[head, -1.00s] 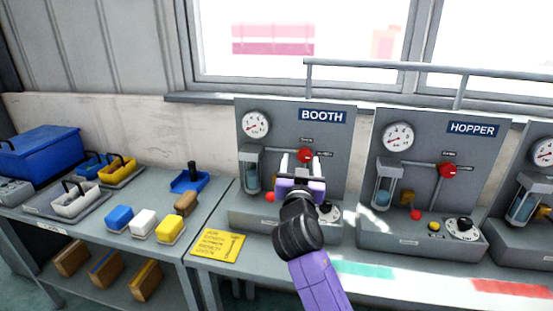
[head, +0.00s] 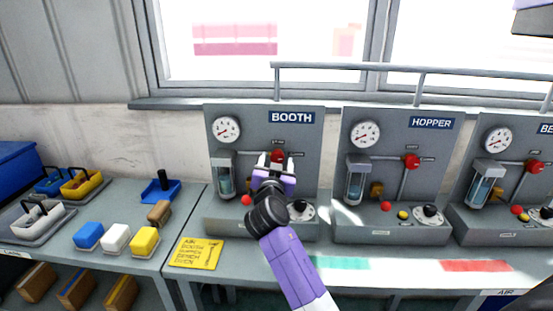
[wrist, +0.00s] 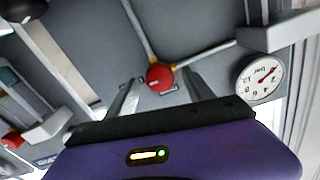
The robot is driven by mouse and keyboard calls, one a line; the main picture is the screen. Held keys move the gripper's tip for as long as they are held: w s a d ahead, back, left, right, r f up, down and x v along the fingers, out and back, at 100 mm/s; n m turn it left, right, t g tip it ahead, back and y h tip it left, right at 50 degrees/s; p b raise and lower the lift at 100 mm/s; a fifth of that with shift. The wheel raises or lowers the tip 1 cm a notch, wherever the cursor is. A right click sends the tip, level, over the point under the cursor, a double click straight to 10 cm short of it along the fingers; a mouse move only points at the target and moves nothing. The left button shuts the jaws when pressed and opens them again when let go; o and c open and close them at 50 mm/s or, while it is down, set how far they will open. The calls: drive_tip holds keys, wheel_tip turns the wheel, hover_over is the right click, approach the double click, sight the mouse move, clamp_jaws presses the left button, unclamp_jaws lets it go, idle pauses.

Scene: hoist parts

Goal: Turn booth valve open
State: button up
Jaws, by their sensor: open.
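The booth valve is a red round knob (head: 278,155) on the grey panel (head: 300,140) under the BOOTH sign (head: 292,118). My gripper (head: 276,162) is in front of that panel, just below and in front of the knob, with its fingers apart. In the wrist view the red knob (wrist: 159,77) shows between the tips of my open gripper (wrist: 160,82), with pipes joining at it. The fingers look clear of the knob; the exact distance is hard to tell. My gripper hides part of the panel's lower middle.
The booth gauge (head: 227,129) and a glass cylinder (head: 225,178) are left of the knob. The HOPPER panel (head: 395,150) stands to the right. A rail (head: 350,67) runs above the panels. A yellow note (head: 196,252) lies on the bench at front left.

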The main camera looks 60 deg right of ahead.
drive_tip(key=shift+w+d, duration=0.2)
drive_tip(key=shift+d, duration=0.35)
clamp_jaws()
